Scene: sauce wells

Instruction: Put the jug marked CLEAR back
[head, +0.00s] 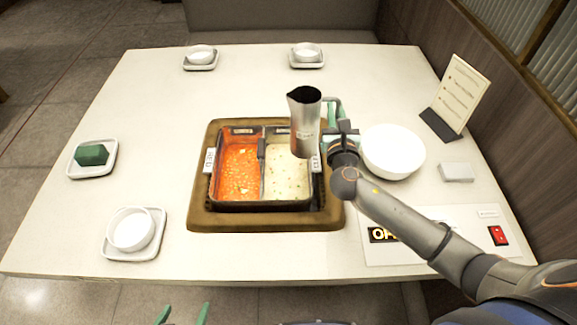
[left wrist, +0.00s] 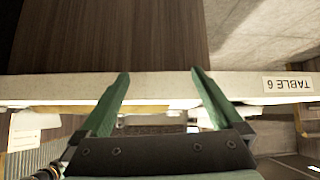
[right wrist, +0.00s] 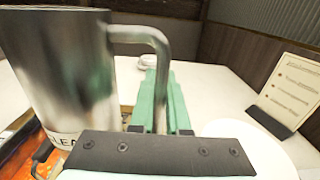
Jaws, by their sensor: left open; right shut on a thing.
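A metal jug (head: 304,135) with a dark open mouth is upright over the right side of the pot. In the right wrist view the jug (right wrist: 65,75) shows part of a white label, with letters like "LEA". My right gripper (head: 333,118) is shut on the jug's handle (right wrist: 140,36). My left gripper (head: 182,313) is open and empty at the table's front edge; its green fingers (left wrist: 160,78) also show apart in the left wrist view. The pot (head: 262,206) has red broth on the left and pale broth on the right. The jug hides part of the pale side.
A white bowl (head: 393,152) stands right of the pot. A menu stand (head: 452,98), a small white box (head: 456,172) and a panel with a red switch (head: 498,235) are further right. A dish with a green block (head: 92,155) and several bowls on saucers stand around the left and back.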

